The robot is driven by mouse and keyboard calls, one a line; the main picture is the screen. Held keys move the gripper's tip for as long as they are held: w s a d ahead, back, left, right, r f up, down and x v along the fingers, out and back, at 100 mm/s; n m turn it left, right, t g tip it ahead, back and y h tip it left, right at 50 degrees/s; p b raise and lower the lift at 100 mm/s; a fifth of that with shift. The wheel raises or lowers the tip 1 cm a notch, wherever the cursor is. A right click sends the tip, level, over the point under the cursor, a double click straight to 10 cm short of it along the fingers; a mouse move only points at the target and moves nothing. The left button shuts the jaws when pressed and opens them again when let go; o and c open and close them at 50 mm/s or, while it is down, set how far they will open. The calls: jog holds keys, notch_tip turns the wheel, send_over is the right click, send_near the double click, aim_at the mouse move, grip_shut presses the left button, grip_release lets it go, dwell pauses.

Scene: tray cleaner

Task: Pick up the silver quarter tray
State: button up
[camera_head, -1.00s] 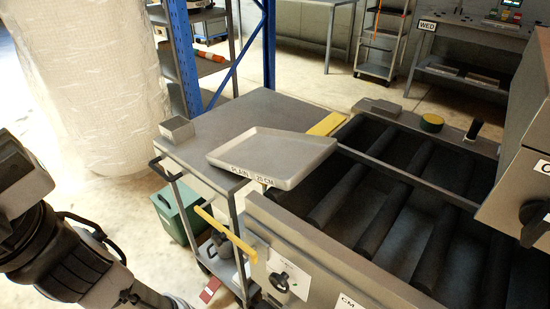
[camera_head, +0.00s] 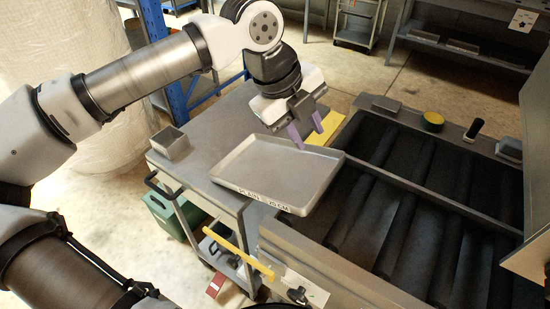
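The silver quarter tray (camera_head: 262,174) lies on the top of a grey cart, its right end reaching over to the edge of the roller conveyor. It is empty and has a dark printed label on its front wall. My gripper (camera_head: 308,136) is above the tray's far right rim, pointing down, with two purple fingers spread apart. The fingers are open and nothing is between them. I cannot tell whether the fingertips are above the rim or beside it.
The grey cart (camera_head: 205,130) holds a small square metal container (camera_head: 171,143) at left. A yellow strip (camera_head: 326,130) lies behind the tray. The roller conveyor (camera_head: 410,220) is at right, with a yellow round item (camera_head: 432,121) on its far edge. A green bin (camera_head: 172,215) stands below.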

jog(key=w+a+f+n+g+y, duration=0.1)
jog(key=a+f+n+y, duration=0.35)
jog(key=a, duration=0.65)
jog(key=b, duration=0.4)
send_over(249, 190)
notch_tip(249, 190, down, 8)
jog(key=shift+w, duration=0.1)
jog(key=shift+f+b, duration=0.7)
jog(key=shift+f, duration=2)
jog(key=shift+r, duration=0.1)
jog(key=shift+c, duration=0.4)
grip_shut()
